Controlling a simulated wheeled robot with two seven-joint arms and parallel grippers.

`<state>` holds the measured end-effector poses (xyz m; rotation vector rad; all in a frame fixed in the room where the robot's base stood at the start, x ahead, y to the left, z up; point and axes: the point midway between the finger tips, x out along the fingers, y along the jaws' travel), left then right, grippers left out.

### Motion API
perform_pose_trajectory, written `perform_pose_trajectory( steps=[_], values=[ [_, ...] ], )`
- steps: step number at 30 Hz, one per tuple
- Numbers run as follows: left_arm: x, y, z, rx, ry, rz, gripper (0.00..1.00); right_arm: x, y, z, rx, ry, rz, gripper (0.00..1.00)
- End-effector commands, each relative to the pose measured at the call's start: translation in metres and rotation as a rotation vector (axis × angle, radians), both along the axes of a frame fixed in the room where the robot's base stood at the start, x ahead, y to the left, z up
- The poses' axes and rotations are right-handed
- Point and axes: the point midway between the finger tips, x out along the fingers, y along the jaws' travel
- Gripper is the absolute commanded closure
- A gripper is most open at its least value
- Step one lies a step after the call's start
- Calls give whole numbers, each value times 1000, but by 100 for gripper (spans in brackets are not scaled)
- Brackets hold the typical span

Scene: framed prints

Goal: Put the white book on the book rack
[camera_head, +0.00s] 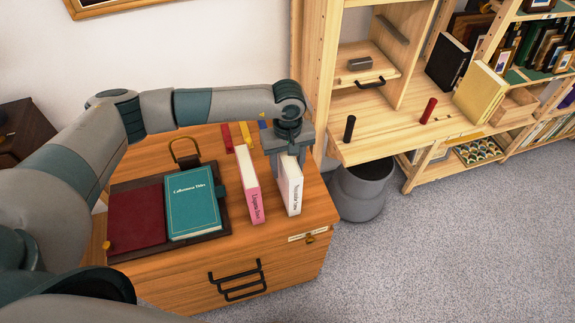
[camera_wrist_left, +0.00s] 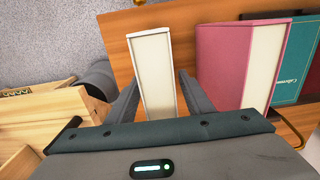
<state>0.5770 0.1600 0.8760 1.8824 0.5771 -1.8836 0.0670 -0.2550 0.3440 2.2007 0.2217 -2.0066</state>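The white book (camera_head: 290,190) stands upright on the wooden cabinet top, to the right of a pink-and-white book (camera_head: 248,186). My left gripper (camera_head: 287,152) is at its upper back end, pointing down. In the left wrist view the white book (camera_wrist_left: 154,70) lies between the two fingers (camera_wrist_left: 160,92), which are spread wider than the book. Contact is not clear. A light wooden rack (camera_head: 400,125) at the right holds an upright black book (camera_head: 447,62) and a yellow book (camera_head: 480,95), with a black and a red peg near its front. My right gripper is not in view.
A teal book (camera_head: 193,201) and a dark red one (camera_head: 137,219) lie on a dark tray left of the pink book. A grey bin (camera_head: 362,190) stands between cabinet and rack. The rack board between the two pegs is clear.

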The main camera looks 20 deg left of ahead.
Motion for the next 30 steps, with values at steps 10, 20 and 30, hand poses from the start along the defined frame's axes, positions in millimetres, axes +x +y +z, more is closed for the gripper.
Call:
perform_pose_trajectory(
  steps=[10, 20, 30],
  values=[
    [0, 0, 1, 0, 0, 0, 52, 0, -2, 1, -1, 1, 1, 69],
    [1, 0, 23, -1, -4, -2, 52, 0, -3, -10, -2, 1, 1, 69],
    [2, 0, 83, -1, -6, 0, 52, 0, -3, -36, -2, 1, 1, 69]
  ],
)
